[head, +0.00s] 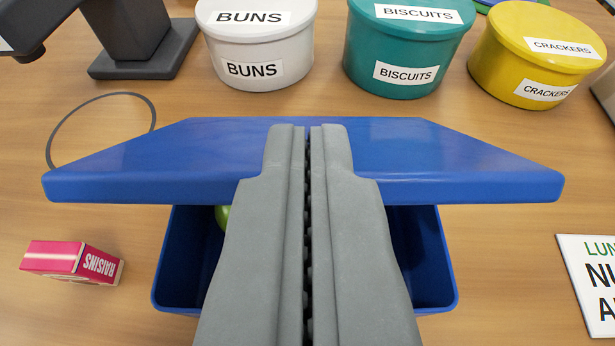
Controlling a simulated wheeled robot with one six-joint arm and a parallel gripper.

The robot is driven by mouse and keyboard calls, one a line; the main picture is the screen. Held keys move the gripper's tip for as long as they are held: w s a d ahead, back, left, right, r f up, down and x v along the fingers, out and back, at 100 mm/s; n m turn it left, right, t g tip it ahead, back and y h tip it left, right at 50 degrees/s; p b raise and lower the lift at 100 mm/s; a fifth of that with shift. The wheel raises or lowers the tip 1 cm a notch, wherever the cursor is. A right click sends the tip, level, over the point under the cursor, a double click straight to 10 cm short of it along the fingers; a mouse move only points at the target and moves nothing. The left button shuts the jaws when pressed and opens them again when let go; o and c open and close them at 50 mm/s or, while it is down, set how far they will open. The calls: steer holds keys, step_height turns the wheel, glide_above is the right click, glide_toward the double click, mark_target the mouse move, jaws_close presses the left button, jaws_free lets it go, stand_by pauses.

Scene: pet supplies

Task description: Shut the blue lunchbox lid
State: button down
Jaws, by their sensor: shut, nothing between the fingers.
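The blue lunchbox (170,290) stands on the wooden table, its box part below my gripper. Its blue lid (440,165) is raised over the back of the box, leaving the front part of the box uncovered. A bit of something green (222,215) shows inside the box on the left. My gripper (308,130) is shut and empty, reaching over the middle of the lid. It hides the middle of the box and lid. I cannot tell whether the fingers touch the lid.
Behind the lid stand a white BUNS tub (257,45), a teal BISCUITS tub (405,45) and a yellow CRACKERS tub (535,60). A pink raisins box (70,262) lies at the left. A printed card (590,280) is at the right. A grey stand (145,40) is at back left.

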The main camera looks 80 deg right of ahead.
steer(key=shift+a+f, duration=0.1)
steer(key=shift+a, duration=0.05)
steer(key=shift+s+a+f+t+h, duration=0.15)
steer(key=shift+a+f+h, duration=0.8)
steer(key=shift+f, duration=1)
steer(key=shift+s+a+f+t+h, duration=0.1)
steer(key=shift+a+f+h, duration=0.6)
steer(key=shift+f+h, duration=0.95)
steer(key=shift+s+a+f+t+h, duration=0.15)
steer(key=shift+a+f+h, duration=0.6)
steer(key=shift+f, duration=1.55)
steer(key=shift+f, duration=0.1)
steer(key=shift+a, duration=0.1)
